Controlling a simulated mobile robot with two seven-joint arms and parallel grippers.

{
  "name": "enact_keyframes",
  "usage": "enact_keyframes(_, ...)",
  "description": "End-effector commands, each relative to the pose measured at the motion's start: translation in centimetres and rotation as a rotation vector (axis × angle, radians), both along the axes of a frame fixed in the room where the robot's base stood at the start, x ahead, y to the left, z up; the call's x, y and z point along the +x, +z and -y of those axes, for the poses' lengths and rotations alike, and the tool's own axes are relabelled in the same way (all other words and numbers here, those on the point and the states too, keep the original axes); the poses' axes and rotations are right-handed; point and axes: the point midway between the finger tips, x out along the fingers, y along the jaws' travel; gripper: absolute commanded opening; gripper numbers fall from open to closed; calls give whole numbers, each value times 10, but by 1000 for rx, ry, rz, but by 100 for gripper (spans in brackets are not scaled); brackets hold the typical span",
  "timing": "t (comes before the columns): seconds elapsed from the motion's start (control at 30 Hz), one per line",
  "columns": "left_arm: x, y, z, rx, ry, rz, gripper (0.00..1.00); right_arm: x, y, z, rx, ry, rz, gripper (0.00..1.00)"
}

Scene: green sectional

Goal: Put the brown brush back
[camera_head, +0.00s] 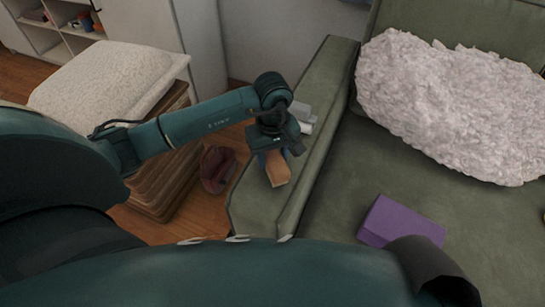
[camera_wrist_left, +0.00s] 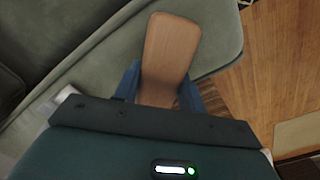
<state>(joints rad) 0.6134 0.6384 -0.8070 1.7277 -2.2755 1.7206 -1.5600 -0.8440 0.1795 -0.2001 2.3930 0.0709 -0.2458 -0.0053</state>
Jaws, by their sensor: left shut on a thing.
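The brown brush (camera_head: 277,170) shows a wooden, rounded flat back. My left gripper (camera_head: 272,154) is shut on it at the front end of the green sofa's armrest. In the left wrist view the brush (camera_wrist_left: 171,48) sticks out between the two blue fingers of my left gripper (camera_wrist_left: 160,88). The brush is over the armrest (camera_wrist_left: 105,60); I cannot tell whether it touches it. Its far side is hidden. My right gripper is not in view.
A purple box (camera_head: 401,222) lies on the sofa seat (camera_head: 345,170). A fluffy white cushion (camera_head: 450,105) leans on the backrest. A dark red item (camera_head: 217,168) is on the wooden floor beside the armrest. A wooden stool with a white cushion (camera_head: 105,80) stands left.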

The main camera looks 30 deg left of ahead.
Motion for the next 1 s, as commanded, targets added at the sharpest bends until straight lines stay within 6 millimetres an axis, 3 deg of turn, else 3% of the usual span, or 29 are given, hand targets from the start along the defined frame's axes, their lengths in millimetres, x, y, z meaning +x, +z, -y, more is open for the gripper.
enact_keyframes(0.4,1,-11,0,1,0,2,19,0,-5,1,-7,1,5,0)
enact_keyframes(0.43,0,-10,0,1,0,2,42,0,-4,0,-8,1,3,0)
enact_keyframes(0.67,0,-9,0,0,0,1,61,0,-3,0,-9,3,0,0)
enact_keyframes(1.0,0,-4,0,0,-1,1,62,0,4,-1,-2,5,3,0)
